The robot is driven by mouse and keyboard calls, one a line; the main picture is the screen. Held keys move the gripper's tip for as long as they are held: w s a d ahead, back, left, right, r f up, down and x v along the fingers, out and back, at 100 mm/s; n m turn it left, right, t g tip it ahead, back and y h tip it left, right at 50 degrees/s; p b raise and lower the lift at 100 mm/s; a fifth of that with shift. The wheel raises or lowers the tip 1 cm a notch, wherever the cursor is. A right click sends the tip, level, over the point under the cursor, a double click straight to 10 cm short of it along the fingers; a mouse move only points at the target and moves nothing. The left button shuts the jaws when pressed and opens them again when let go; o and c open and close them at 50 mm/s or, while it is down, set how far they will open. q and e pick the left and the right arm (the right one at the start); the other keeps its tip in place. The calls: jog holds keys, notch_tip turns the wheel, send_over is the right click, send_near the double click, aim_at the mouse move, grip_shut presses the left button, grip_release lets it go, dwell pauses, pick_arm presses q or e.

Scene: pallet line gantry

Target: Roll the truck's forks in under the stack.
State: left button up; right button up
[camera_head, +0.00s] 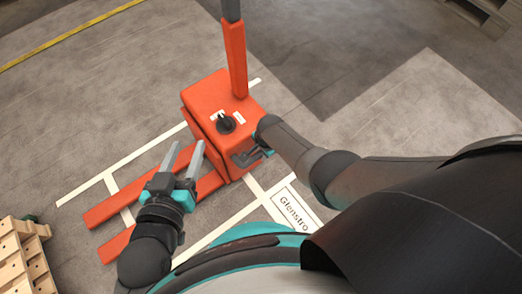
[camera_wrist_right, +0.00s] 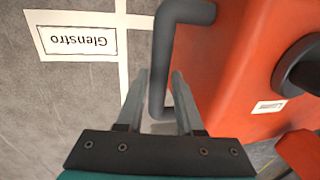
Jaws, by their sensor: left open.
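The orange pallet truck (camera_head: 206,105) stands on the grey floor in the middle of the head view, and its side fills the right of the wrist view (camera_wrist_right: 235,60). Its two forks (camera_head: 110,203) point down-left, with bare floor between their tips and the stack of wooden pallets (camera_head: 24,255) at the lower left edge. My right gripper (camera_head: 245,158) is shut on the truck's grey side handle (camera_wrist_right: 163,65), the bar lying between its fingers (camera_wrist_right: 160,82). My left gripper (camera_head: 185,152) is open and empty above the forks, hiding part of them.
White lines (camera_head: 85,193) mark the floor around the truck. A floor label reading "Glenstro" (camera_head: 293,206) lies near my right gripper. A yellow line (camera_head: 65,36) crosses the upper left. Another pallet-like object (camera_head: 478,12) is at the upper right corner. The floor left of the truck is clear.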

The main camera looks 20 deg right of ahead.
grip_shut()
dwell(1.0)
